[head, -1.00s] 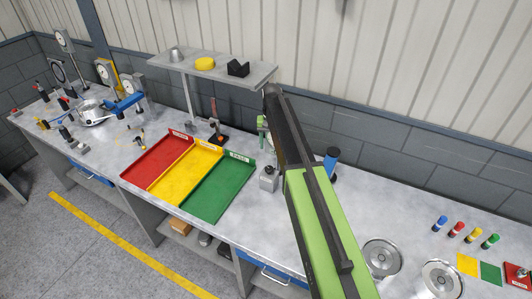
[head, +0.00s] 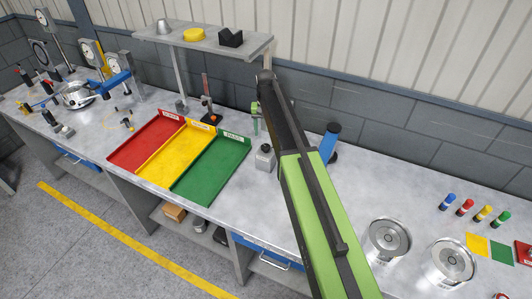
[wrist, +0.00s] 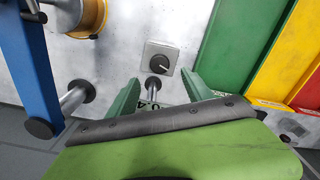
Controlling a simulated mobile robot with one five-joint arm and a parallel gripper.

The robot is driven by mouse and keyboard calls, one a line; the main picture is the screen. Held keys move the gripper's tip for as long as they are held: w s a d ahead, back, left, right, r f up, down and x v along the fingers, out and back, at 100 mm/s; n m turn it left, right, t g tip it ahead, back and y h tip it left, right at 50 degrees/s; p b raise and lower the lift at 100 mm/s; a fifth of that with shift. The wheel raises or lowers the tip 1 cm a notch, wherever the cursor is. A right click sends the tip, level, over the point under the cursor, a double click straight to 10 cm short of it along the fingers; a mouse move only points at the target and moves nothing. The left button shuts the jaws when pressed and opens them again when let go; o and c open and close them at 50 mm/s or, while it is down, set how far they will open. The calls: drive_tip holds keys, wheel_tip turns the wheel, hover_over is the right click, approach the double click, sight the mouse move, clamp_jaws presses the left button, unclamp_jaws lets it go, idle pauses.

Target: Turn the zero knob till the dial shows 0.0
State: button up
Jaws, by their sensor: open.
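The zero knob (wrist: 161,57) is a dark round knob with a white pointer line on a small grey box; in the wrist view it lies just beyond my fingertips. The box also shows in the head view (head: 265,158), on the bench right of the green tray. My gripper (wrist: 161,80) is open, its two green fingers spread apart with nothing held, and the knob appears in line with the gap. In the head view the gripper is partly behind my arm.
Red (head: 150,140), yellow (head: 180,153) and green (head: 212,170) trays lie to the left of the box. A blue-armed stand (head: 329,143) stands right of my arm. A raised shelf (head: 205,40) is behind. Bare bench lies in front of the box.

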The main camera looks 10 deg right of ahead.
sight(266, 146)
wheel_tip(266, 146, down, 8)
drive_tip(key=b, duration=0.6)
drive_tip(key=shift+f+b, duration=0.1)
drive_tip(key=shift+b, duration=0.2)
clamp_jaws()
